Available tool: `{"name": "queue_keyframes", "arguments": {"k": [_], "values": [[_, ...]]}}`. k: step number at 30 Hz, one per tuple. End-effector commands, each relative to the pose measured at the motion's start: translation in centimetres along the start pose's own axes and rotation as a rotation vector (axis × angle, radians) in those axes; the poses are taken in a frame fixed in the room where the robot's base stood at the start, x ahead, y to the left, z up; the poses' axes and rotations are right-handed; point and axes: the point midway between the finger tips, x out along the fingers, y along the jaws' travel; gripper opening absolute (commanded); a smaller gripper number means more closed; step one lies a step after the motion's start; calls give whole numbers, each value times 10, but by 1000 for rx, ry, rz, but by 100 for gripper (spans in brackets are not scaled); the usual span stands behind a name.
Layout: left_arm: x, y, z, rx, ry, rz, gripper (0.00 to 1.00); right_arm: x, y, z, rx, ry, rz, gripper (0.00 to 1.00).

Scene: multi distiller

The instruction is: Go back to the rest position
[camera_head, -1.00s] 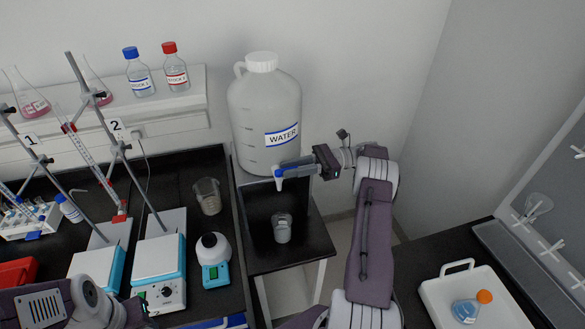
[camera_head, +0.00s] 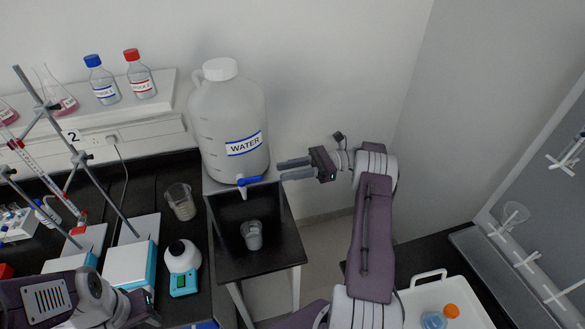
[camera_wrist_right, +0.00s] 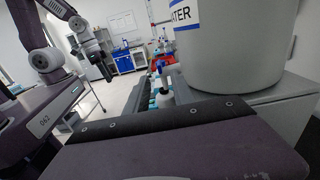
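My right gripper (camera_head: 282,170) is open and empty, its two dark fingers apart and pointing left, beside the blue tap handle (camera_head: 250,181) on the water jug (camera_head: 225,125) and clear of it. One finger and the purple gripper body fill the front of the right wrist view. My left arm (camera_head: 85,295) shows at the lower left of the head view, with its fingers out of sight. In the right wrist view my left gripper (camera_wrist_right: 104,66) hangs at the upper left, too small to judge.
A beaker (camera_head: 252,235) stands in the black stand (camera_head: 272,262) under the tap. Another beaker (camera_head: 181,202), a white-topped mixer (camera_head: 183,262) and clamp stands are on the left bench. A white tray (camera_head: 425,315) is at the lower right. The floor gap right of the stand is free.

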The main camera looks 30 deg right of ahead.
Motion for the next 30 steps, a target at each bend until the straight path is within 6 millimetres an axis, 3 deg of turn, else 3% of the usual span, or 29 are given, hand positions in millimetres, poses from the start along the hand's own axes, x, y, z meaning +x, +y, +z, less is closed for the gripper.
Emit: {"name": "queue_keyframes", "arguments": {"k": [13, 16, 19, 22, 25, 27, 29, 30], "values": [[1, 0, 0, 0, 0, 0, 36, 3, 0, -1, 0, 0, 8, 29], [4, 0, 0, 0, 0, 0, 36, 30, -2, 15, -46, 23, 71, 29], [10, 0, 1, 0, 0, 0, 36, 78, 7, 58, -129, 62, 183, 29], [16, 0, 2, 0, 0, 0, 36, 137, 49, 83, -142, 158, 337, 29], [22, 0, 2, 0, 0, 0, 36, 180, 105, 72, -193, 353, 458, 29], [26, -1, 3, 0, 0, 0, 36, 192, 151, 46, -285, 529, 549, 29], [28, -1, 3, 0, 0, 0, 36, 185, 188, 15, -402, 685, 638, 29], [30, -1, 3, 0, 0, 0, 36, 172, 209, -6, -501, 786, 706, 29]]}}
